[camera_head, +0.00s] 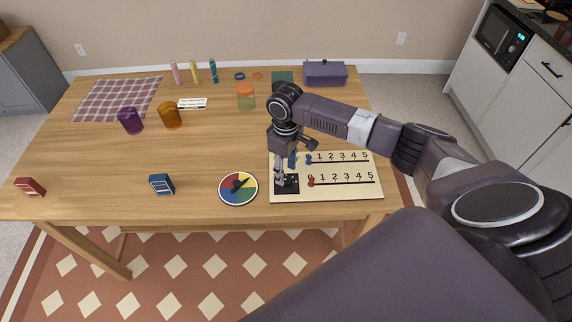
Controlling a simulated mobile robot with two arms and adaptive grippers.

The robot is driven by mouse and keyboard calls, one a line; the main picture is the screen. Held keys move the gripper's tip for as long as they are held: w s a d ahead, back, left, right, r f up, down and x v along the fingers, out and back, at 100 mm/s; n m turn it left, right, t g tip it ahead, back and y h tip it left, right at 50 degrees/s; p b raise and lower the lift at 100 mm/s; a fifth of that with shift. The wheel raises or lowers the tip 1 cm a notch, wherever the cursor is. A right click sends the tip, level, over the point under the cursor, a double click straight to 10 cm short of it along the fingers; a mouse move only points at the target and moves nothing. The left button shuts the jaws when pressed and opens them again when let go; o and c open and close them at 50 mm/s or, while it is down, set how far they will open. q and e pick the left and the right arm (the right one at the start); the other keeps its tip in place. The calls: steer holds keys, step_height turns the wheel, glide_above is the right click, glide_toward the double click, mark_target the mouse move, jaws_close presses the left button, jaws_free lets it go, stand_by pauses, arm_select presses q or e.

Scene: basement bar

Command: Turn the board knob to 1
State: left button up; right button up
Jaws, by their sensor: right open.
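A cream board (345,193) lies near the table's front right edge. It has two number lines with numerals up to 5. A blue peg (309,160) sits at the low end of the upper line and a red peg (311,182) at the low end of the lower one. A black square panel (292,187) is at the board's lower left. My right gripper (285,177) points down over this panel, open, with its fingers close above it or at it. It covers part of the panel, and I cannot make out the knob or its setting. My left gripper is out of view.
A coloured spinner disc (238,199) lies just left of the board. A blue box (162,184), a red box (30,187), a purple cup (130,120), an orange cup (170,116) and a lidded jar (246,97) stand apart. A purple case (325,73) is at the back.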

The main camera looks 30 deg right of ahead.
mark_target(286, 179)
step_height(286, 179, up, 8)
steer(key=shift+r, duration=0.25)
stand_by(0.5)
